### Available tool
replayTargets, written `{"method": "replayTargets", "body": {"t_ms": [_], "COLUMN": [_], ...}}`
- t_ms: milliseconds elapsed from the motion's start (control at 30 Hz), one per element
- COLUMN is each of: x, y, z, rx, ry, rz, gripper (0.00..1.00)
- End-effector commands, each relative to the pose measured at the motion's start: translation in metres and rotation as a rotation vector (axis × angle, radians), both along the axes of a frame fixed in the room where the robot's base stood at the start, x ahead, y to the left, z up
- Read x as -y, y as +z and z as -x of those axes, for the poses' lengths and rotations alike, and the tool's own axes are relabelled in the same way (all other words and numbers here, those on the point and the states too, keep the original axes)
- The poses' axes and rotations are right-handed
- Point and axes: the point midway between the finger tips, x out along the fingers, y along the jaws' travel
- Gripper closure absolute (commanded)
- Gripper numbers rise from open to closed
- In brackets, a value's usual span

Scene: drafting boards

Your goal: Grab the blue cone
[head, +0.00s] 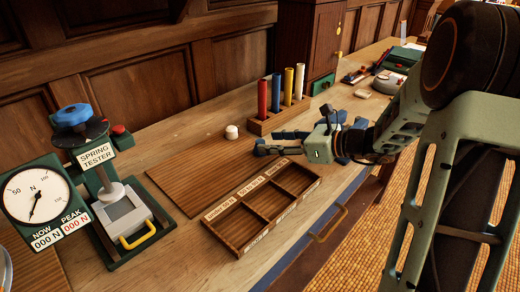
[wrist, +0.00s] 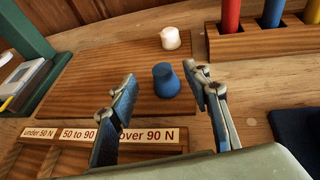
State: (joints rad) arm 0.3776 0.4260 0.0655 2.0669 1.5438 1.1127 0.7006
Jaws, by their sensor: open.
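The blue cone (wrist: 166,82) stands on the brown wooden board in the wrist view, small and round with a narrower top. It appears between the two fingers of my gripper (wrist: 159,76), a little beyond the fingertips. The fingers are spread apart and hold nothing. In the head view my gripper (head: 264,143) is low over the table, right of the board and behind the sorting tray. I cannot make out the cone there; the gripper seems to hide it.
A small white piece (head: 232,131) stands on the board (head: 190,165). A rack (head: 280,119) of coloured tubes stands behind my gripper. The labelled compartment tray (head: 240,250) lies in front, and the spring tester (head: 100,190) stands left.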

Motion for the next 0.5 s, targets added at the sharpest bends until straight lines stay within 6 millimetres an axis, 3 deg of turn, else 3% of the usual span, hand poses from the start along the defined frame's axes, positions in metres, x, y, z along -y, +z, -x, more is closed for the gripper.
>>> {"method": "replayTargets", "body": {"t_ms": [500], "x": [-0.039], "y": [-0.022], "z": [-0.029], "rx": [0.000], "ry": [0.000], "rz": [0.001], "gripper": [0.56]}}
